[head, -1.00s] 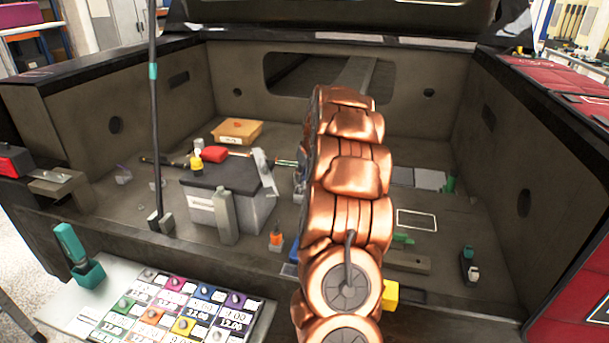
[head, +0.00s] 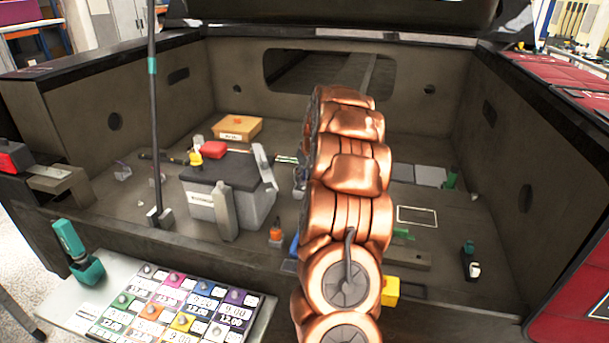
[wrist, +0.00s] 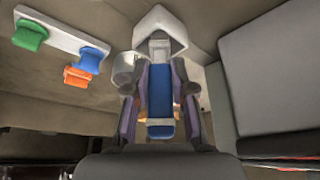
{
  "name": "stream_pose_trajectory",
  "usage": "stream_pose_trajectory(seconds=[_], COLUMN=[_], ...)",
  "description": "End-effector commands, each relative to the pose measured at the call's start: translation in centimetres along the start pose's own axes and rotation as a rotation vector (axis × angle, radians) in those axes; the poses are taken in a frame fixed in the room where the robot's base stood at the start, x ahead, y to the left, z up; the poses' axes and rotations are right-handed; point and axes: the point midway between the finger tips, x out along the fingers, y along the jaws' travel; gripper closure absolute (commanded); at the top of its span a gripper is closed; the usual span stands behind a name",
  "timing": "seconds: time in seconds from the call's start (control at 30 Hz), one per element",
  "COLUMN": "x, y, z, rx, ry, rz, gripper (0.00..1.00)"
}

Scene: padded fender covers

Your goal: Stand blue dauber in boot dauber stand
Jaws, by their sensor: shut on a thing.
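In the wrist view my gripper (wrist: 158,106) is shut on the blue dauber (wrist: 160,88), which lies lengthwise between the two fingers. A pale angular piece (wrist: 159,30) shows at the dauber's far end; I cannot tell whether it is part of it. A pale strip (wrist: 58,37) with green, blue and orange holders, probably the boot dauber stand, lies at upper left, apart from the dauber. In the head view my copper arm hides the gripper. A small blue piece (head: 294,245) shows at the arm's left edge; I cannot tell whether it is the dauber.
A grey dark-topped box (head: 232,205), an orange-capped bottle (head: 275,234) and a tan box (head: 237,129) stand in the truck bed. A thin dark pole (head: 154,120) rises at left. A yellow block (head: 390,291) is beside my arm. A grey flat-sided block (wrist: 275,75) fills the wrist view's right.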

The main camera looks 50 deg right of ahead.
Motion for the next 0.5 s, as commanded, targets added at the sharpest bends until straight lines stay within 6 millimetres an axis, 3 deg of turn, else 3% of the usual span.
stream_pose_trajectory(seconds=[0.5], x=[0.81], y=[0.0], z=[0.33], rx=[0.0], ry=[0.0], rz=[0.0], gripper=[1.0])
